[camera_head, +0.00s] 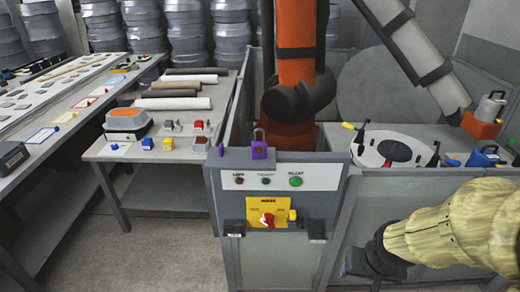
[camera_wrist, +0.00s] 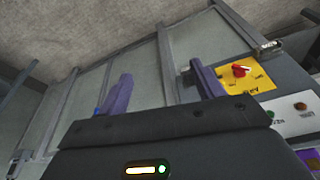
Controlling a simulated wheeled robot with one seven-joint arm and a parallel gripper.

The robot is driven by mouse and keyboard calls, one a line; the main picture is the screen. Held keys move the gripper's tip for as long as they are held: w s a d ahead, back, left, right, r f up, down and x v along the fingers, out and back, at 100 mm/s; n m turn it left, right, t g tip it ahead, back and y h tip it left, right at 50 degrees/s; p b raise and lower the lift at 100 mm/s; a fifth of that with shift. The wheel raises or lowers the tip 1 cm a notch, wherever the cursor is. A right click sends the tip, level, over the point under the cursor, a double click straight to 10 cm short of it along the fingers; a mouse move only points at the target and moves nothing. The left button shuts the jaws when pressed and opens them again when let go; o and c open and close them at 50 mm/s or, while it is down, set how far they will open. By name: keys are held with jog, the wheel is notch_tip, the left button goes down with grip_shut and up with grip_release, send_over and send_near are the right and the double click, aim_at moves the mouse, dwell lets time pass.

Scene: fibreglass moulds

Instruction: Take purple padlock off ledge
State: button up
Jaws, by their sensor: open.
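The purple padlock (camera_head: 259,150) stands upright, shackle up, on the grey ledge (camera_head: 235,159) on top of the control box. In the wrist view, a purple patch (camera_wrist: 311,158) at the lower right edge looks like part of it, mostly cut off. My gripper (camera_wrist: 160,72) is open, its two purple fingers wide apart with nothing between them. In the head view, my arm in its yellowish cover comes in from the right.
The box front has a yellow switch plate (camera_head: 267,212) with a red knob and indicator lights. Grey fence panels (camera_head: 240,110) and an orange robot arm (camera_head: 296,45) stand behind the ledge. A side table (camera_head: 120,151) with small items is at left. A white round mould (camera_head: 385,147) lies at right.

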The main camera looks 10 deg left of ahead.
jog(key=w+a+r+t+y+p, duration=0.1)
jog(key=w+a+r+t+p, duration=0.2)
jog(key=w+a+t+p, duration=0.7)
jog(key=w+a+r+n+t+y, duration=0.1)
jog(key=a+r+t+y, duration=0.1)
jog(key=a+r, duration=0.2)
jog(key=w+a+r+n+t+y, duration=0.1)
jog(key=a+r, duration=0.4)
jog(key=a, duration=0.6)
jog(key=shift+a+n+t+y, duration=0.25)
jog(key=shift+n+t+y, duration=0.25)
jog(key=shift+n, duration=0.2)
jog(key=shift+a, duration=0.1)
